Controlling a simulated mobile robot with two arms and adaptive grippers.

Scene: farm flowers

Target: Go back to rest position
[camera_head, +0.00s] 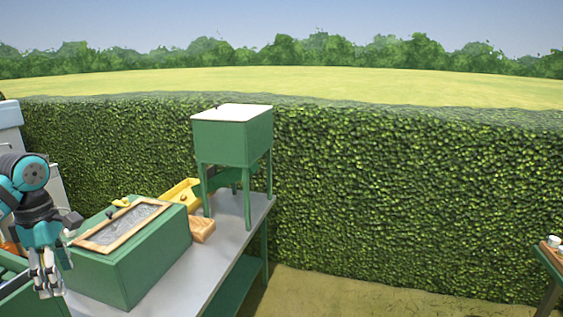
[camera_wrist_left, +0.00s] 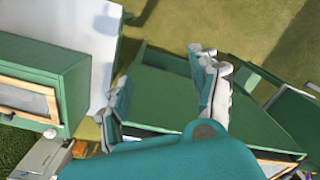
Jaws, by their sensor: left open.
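My left gripper (camera_head: 48,284) hangs at the lower left of the head view with its fingers pointing down. It is just left of a green box (camera_head: 150,267) with a wood-framed dark panel on top, and above the edge of another green container (camera_head: 35,302). In the left wrist view, my left gripper (camera_wrist_left: 160,100) shows its two fingers spread apart with nothing between them. My right gripper is in neither view.
The green box stands on a grey table (camera_head: 228,247), with a wooden block (camera_head: 202,229), a yellow tray (camera_head: 182,193) and a tall green stand (camera_head: 233,140) behind. A hedge (camera_head: 400,200) closes off the back. Open ground (camera_head: 350,295) lies right of the table.

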